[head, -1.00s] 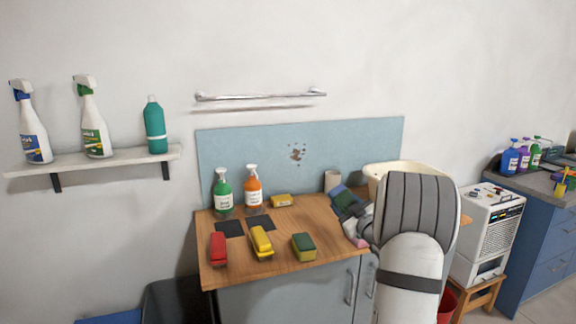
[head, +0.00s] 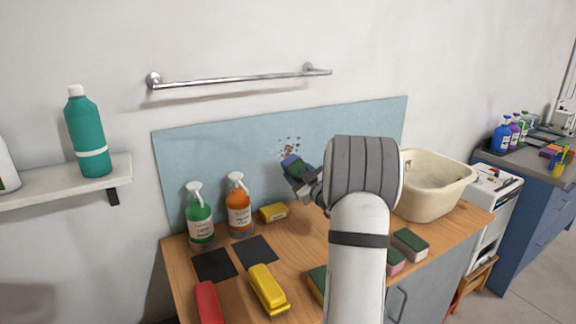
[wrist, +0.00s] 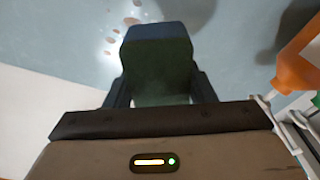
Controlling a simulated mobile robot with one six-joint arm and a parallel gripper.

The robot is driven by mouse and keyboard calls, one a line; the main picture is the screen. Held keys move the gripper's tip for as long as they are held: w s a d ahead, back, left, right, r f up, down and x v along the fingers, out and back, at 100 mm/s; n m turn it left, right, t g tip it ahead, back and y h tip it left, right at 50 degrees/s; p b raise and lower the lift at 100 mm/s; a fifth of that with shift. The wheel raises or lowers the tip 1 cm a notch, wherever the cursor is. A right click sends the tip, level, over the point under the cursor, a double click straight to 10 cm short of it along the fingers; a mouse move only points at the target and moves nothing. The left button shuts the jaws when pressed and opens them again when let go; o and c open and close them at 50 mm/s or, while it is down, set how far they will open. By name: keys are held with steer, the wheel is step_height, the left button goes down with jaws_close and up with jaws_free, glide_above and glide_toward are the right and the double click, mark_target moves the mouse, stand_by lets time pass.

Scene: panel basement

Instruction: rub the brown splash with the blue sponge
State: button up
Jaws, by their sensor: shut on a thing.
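The brown splash (head: 290,147) is a cluster of brown spots on the pale blue wall panel (head: 220,150). It also shows at the upper left in the wrist view (wrist: 112,40). My gripper (head: 298,178) is shut on the blue sponge (head: 291,162), just below the splash in the head view. In the wrist view the sponge (wrist: 157,50) sticks out between the fingers, with a blue end and a dark green face, and partly covers the spots. I cannot tell whether it touches the panel. My arm hides part of the panel and counter.
The wooden counter (head: 225,290) holds a green bottle (head: 200,224), an orange bottle (head: 239,212), a small yellow sponge (head: 274,213), a yellow brush (head: 267,288), a red brush (head: 207,304), other sponges (head: 411,243) and a cream basin (head: 432,190). A metal rail (head: 240,79) is above the panel.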

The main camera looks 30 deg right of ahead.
mark_target(279, 158)
steer(key=shift+w+a+r+p, duration=0.15)
steer(key=shift+w+p, duration=0.1)
steer(key=shift+w, duration=0.5)
steer(key=shift+w+a+r+p, duration=0.1)
steer(key=shift+w+p, duration=0.1)
steer(key=shift+w, duration=0.5)
steer(key=w, duration=0.1)
steer(key=w+p, duration=0.1)
steer(key=w, duration=0.1)
steer(key=shift+w+d+f, duration=0.15)
steer(key=shift+w+d, duration=0.1)
steer(key=shift+w, duration=0.15)
steer(key=shift+w, duration=0.9)
steer(key=shift+d, duration=0.1)
